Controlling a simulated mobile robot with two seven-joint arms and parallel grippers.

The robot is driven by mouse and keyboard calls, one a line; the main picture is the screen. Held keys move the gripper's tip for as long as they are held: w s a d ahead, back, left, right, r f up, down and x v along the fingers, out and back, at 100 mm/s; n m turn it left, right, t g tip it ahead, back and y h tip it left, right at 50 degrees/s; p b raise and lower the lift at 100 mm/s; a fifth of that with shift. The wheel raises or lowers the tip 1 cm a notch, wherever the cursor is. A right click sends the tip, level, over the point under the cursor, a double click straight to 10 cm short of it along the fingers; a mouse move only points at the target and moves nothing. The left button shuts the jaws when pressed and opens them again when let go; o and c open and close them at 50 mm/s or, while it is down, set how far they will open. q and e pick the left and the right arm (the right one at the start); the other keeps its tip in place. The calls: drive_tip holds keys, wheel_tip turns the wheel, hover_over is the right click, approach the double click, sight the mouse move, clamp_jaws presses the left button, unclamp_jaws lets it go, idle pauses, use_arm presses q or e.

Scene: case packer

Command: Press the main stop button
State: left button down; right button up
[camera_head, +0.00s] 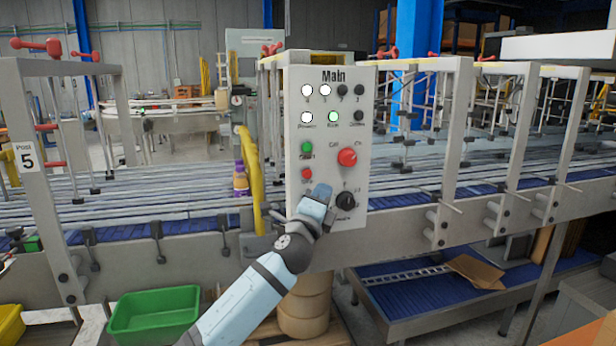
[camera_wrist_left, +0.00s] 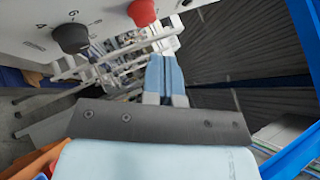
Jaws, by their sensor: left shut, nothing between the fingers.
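The white Main panel (camera_head: 330,95) stands upright at the front of the conveyor. The small red stop button (camera_head: 307,174) is low on its left side, below a green button (camera_head: 307,147). A larger red rotary knob (camera_head: 347,157) and a black dial (camera_head: 345,200) are to its right. My left gripper (camera_head: 322,192) is in front of the lower panel, just below and right of the stop button. Its fingers (camera_wrist_left: 166,75) are together and empty. Whether they touch the panel cannot be told. In the left wrist view, the black dial (camera_wrist_left: 70,38) and a red knob (camera_wrist_left: 142,12) show.
A yellow curved guard (camera_head: 249,180) and a purple bottle (camera_head: 240,180) are left of the panel. Metal conveyor frames (camera_head: 435,150) stand to the right. A green bin (camera_head: 155,312) is on the lower left. Several indicator lamps fill the panel's upper part.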

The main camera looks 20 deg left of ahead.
sight(307, 174)
use_arm(q)
drive_tip(key=shift+w+a+b, duration=0.4)
drive_tip(key=shift+w+a, duration=0.35)
drive_tip(key=shift+w, duration=0.3)
drive_tip(key=shift+w+a+b, duration=0.45)
drive_tip(key=shift+w+a, duration=0.25)
drive_tip(key=shift+w, duration=0.4)
drive_tip(key=shift+w+a+b, duration=0.4)
drive_tip(key=shift+w+a, duration=0.35)
drive_tip(key=shift+w, duration=0.3)
drive_tip(key=shift+w+a, duration=0.1)
drive_tip(key=shift+w, duration=0.05)
drive_tip(key=shift+w+a, duration=0.15)
drive_tip(key=shift+w, duration=0.1)
